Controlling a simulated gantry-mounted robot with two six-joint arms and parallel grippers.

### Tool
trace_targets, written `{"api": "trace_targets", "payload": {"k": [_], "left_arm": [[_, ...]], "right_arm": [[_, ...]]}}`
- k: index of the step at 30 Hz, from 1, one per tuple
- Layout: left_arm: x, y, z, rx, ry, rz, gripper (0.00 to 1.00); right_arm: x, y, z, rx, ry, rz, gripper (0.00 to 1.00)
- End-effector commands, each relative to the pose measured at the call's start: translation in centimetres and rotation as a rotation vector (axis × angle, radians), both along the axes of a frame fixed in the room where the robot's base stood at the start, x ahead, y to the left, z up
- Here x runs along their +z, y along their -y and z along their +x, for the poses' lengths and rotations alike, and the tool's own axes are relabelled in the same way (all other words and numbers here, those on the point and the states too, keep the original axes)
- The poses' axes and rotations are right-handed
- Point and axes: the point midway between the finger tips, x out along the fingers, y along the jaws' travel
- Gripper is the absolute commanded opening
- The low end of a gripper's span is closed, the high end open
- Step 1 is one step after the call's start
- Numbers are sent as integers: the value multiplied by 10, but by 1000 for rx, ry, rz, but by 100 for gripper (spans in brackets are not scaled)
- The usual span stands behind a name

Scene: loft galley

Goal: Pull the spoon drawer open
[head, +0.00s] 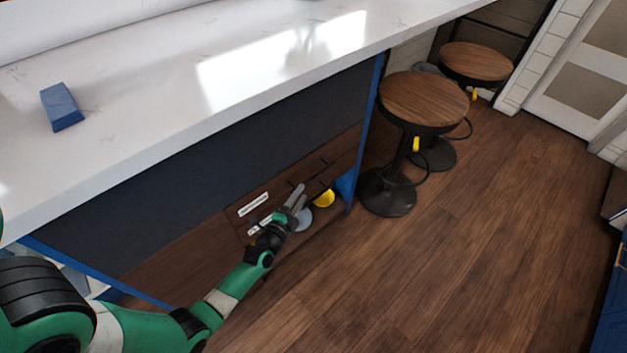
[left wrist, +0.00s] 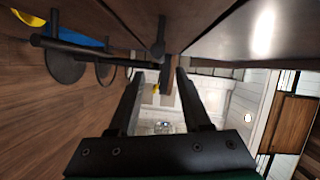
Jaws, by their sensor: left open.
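Wooden drawer fronts (head: 314,165) sit under the dark blue panel of the island, with thin dark handles. Two white labels (head: 253,205) are on the wood; their text is too small to read, so I cannot tell which drawer is the spoon drawer. No drawer is visibly pulled out. My left gripper (head: 296,197) is in front of these fronts, low down, and hides part of them. In the left wrist view, its fingers (left wrist: 160,74) are apart and empty, with a dark handle (left wrist: 158,47) just beyond them. I cannot tell whether they touch it. My right gripper is not in view.
A yellow round item (head: 324,198), a pale round item (head: 303,220) and a blue item (head: 345,187) are close to my gripper. Two stools (head: 424,98) stand at the right. A blue block (head: 61,107) lies on the white counter (head: 150,110). The wood floor (head: 440,260) is clear.

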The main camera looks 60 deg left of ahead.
Motion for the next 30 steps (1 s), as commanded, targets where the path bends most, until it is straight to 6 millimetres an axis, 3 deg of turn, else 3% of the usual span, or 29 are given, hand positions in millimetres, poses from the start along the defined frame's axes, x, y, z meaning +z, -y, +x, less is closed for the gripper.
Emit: {"api": "trace_targets", "payload": {"k": [3,12,23,30], "left_arm": [[-7,-17,22,0,5,2,48],[-10,-51,67,0,3,1,48],[-7,-57,75,-1,1,1,48],[-7,-57,74,-1,1,1,7]], "right_arm": [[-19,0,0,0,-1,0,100],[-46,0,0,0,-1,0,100],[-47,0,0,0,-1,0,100],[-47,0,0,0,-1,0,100]]}}
